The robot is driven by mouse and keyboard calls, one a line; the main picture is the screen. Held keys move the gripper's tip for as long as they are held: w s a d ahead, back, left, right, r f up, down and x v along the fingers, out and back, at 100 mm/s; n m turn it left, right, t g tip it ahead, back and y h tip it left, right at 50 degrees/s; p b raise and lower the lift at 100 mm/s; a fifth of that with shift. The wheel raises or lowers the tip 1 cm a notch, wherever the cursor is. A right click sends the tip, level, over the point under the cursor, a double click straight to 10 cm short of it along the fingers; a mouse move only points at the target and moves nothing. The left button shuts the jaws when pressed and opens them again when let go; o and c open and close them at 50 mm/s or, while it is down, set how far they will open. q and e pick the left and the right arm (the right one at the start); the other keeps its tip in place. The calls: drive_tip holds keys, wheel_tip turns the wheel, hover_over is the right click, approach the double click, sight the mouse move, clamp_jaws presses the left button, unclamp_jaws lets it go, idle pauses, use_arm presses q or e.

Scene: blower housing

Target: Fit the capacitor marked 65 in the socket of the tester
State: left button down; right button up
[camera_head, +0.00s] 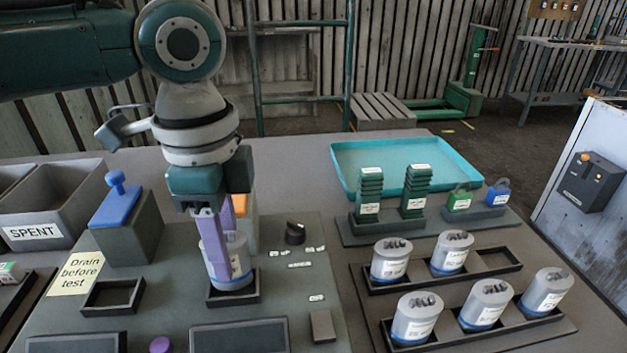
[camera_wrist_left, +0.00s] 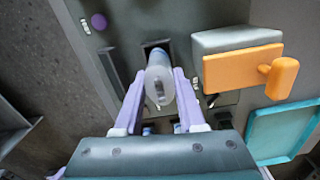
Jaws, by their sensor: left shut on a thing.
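My left gripper (camera_head: 212,229) is shut on a grey-white capacitor (camera_head: 228,272) with a blue band at its foot. The capacitor is upright, its foot at a dark square socket (camera_head: 234,299) on the grey tester panel (camera_head: 180,320). I cannot tell whether it is fully seated, and its number is not readable. In the left wrist view the lilac fingers (camera_wrist_left: 158,95) flank the capacitor (camera_wrist_left: 158,78), with the socket (camera_wrist_left: 156,45) beyond it. A second square socket (camera_head: 112,297) stands empty at left. My right gripper is not in view.
An orange handle (camera_wrist_left: 245,68) on a block is close to the gripper. A blue handle (camera_head: 118,200) stands at left by the SPENT bin (camera_head: 40,231). Several capacitors stand in racks (camera_head: 490,262) at right. A teal tray (camera_head: 400,155) lies behind, empty.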

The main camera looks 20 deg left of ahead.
use_arm(q)
drive_tip(key=shift+f+b, duration=0.45)
drive_tip(key=shift+f, duration=0.5)
drive_tip(key=shift+c, duration=2.1)
unclamp_jaws()
drive_tip(key=shift+r, duration=0.15)
wheel_tip(320, 180, up, 10)
drive_tip(key=shift+f+p, duration=0.1)
drive_tip(key=shift+p, duration=0.4)
drive_tip(key=shift+f, duration=0.1)
